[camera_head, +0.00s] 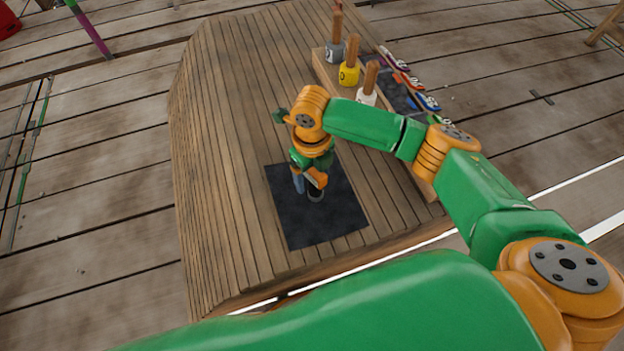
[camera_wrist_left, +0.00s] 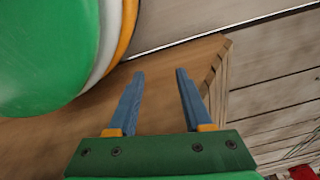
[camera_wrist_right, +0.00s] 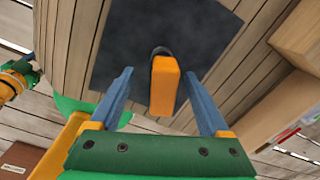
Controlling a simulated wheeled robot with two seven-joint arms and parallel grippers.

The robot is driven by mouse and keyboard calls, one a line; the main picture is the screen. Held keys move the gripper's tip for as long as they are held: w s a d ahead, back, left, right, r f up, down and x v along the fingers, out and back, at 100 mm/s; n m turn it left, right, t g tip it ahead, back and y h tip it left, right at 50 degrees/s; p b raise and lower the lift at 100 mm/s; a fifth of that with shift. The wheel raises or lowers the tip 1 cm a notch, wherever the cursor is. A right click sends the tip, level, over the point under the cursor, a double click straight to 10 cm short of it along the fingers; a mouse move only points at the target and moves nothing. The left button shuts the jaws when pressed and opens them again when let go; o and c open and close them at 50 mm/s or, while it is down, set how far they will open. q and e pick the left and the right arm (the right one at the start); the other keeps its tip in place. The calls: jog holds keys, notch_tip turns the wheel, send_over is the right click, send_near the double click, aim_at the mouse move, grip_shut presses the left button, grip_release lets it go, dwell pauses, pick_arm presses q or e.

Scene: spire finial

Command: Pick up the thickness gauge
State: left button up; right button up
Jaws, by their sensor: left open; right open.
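The thickness gauge looks to be the orange block with a dark rounded end (camera_wrist_right: 164,86) on the dark square mat (camera_wrist_right: 195,25). In the head view the gauge (camera_head: 316,180) shows just below my right gripper (camera_head: 307,188), partly covered by it. My right gripper is open. In the right wrist view its two blue fingers (camera_wrist_right: 158,73) lie on either side of the gauge, with gaps showing; I cannot tell how far they reach down. My left gripper (camera_wrist_left: 158,73) is open and empty in its wrist view, over wooden planking; its fingers are not seen in the head view.
The mat lies on a slatted wooden table (camera_head: 225,130). A raised wooden shelf at the right holds wood-handled grey (camera_head: 335,52), yellow (camera_head: 348,75) and white (camera_head: 366,96) pots. Coloured tags (camera_head: 427,101) lie beside them. The table's left side is clear.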

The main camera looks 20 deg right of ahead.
jog(key=f, duration=0.2)
jog(key=f+b, duration=0.1)
jog(key=f, duration=0.1)
jog(key=shift+d, duration=0.3)
jog(key=shift+r, duration=0.2)
grip_shut()
